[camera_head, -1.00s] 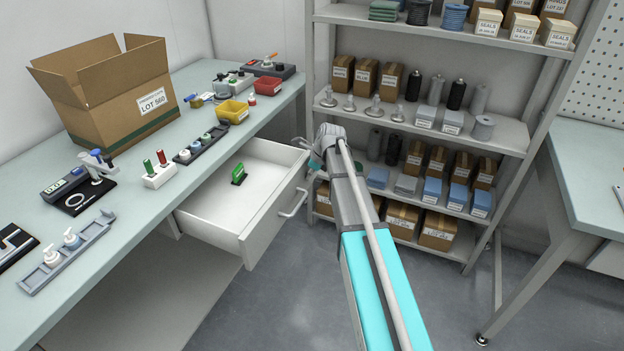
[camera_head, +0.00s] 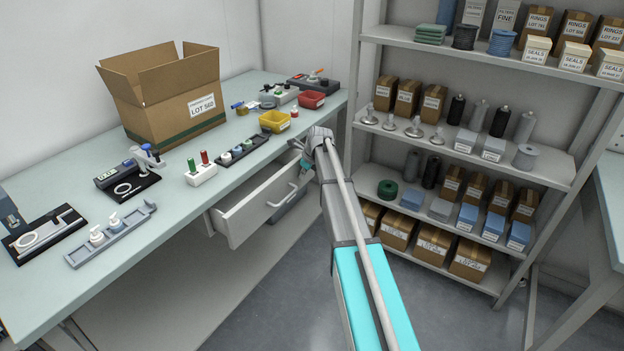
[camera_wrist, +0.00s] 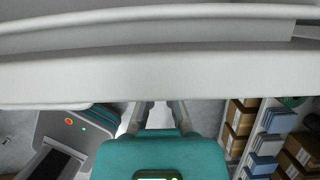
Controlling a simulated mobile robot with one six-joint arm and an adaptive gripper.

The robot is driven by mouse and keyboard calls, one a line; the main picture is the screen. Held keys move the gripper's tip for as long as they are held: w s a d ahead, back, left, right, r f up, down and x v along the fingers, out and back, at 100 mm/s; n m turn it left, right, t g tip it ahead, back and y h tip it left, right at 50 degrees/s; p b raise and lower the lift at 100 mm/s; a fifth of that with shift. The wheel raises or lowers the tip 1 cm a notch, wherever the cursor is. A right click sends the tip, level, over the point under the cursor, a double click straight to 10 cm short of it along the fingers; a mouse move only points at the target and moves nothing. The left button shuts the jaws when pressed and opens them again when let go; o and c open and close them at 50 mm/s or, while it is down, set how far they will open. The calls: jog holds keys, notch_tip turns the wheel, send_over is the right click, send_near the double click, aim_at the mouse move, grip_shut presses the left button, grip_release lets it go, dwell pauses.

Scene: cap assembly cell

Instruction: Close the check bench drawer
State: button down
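The check bench drawer (camera_head: 250,214) is under the bench's right part and stands partly open, its front panel out from the bench edge. Its bar handle (camera_head: 284,195) is on the front. My gripper (camera_head: 303,174) is at the right end of the drawer front, close to it; my arm hides part of it, and I cannot tell whether it touches. In the wrist view, a pale panel and bar cross the top. The two fingers of my gripper (camera_wrist: 162,108) run under that panel with a gap between them; their tips are hidden.
The bench top (camera_head: 150,240) holds an open carton (camera_head: 165,105), a yellow bin (camera_head: 275,121), a red bin (camera_head: 311,100) and several fixtures. A loaded shelf rack (camera_head: 470,160) stands to the right behind my arm. Another table (camera_head: 608,190) is at the far right. Floor between is clear.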

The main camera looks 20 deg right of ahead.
jog(key=w+a, duration=0.2)
jog(key=w, duration=0.1)
jog(key=shift+w+a, duration=0.15)
jog(key=shift+w, duration=0.15)
jog(key=shift+s, duration=0.1)
jog(key=shift+s+d, duration=0.3)
jog(key=shift+s, duration=0.05)
jog(key=shift+s+d, duration=0.45)
jog(key=shift+s, duration=0.2)
jog(key=shift+s+d, duration=0.45)
jog(key=shift+s, duration=0.15)
jog(key=p+v, duration=0.9)
jog(key=v, duration=0.1)
jog(key=shift+w+f, duration=0.1)
